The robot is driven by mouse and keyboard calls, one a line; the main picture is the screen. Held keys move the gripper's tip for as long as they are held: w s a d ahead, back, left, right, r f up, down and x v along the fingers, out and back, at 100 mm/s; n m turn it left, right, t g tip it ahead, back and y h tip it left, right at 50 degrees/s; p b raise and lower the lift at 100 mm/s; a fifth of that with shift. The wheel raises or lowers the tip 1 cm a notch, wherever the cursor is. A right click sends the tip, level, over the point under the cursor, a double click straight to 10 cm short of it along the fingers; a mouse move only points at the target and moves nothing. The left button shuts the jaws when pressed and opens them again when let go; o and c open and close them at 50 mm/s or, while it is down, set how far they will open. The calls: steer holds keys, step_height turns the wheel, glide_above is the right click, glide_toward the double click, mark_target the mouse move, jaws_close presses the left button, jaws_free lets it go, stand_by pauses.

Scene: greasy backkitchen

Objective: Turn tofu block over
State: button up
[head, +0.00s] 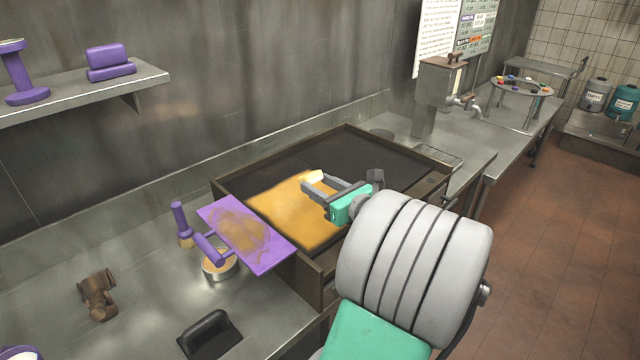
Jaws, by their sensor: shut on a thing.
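The tofu block (313,176) is a small, pale cream piece at the fingertips of my gripper (314,182). My gripper reaches in from the right, over the griddle, and is shut on the block. The griddle (300,150) is a dark flat plate in a raised brown frame, with a yellow-orange patch (290,220) on its front left part. The block shows over the back edge of this patch. Its lower side is hidden, so I cannot tell whether it touches the plate.
A purple flat tool (270,255) with an orange smear lies at the griddle's left corner, over a round tin (218,268). A purple-handled brush (182,222), a brown object (98,294) and a black object (210,335) are on the steel counter. A dispenser (437,95) stands behind right.

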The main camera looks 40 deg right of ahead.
mark_target(320, 214)
steer(key=shift+f+b, duration=0.4)
steer(key=shift+f, duration=2.45)
